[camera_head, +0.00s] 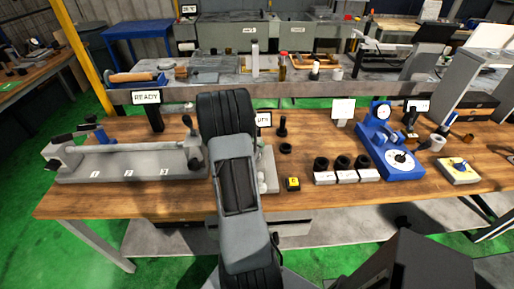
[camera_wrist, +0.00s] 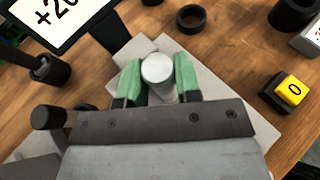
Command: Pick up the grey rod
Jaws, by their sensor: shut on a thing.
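The grey rod (camera_wrist: 158,70) shows in the wrist view as a pale round end, standing between the two green fingers of my gripper (camera_wrist: 158,82). The fingers are shut on it from both sides. Below the rod is a light grey plate or base (camera_wrist: 205,75); I cannot tell whether the rod still touches it. In the head view my arm hides the gripper and most of this spot; only the right edge of the grey base (camera_head: 268,170) shows beside the arm.
A "+20" sign (camera_wrist: 65,15) stands near. White blocks with black rings (camera_head: 345,172) and a blue dial gauge stand (camera_head: 400,165) are right. A grey bench fixture (camera_head: 125,163) is left.

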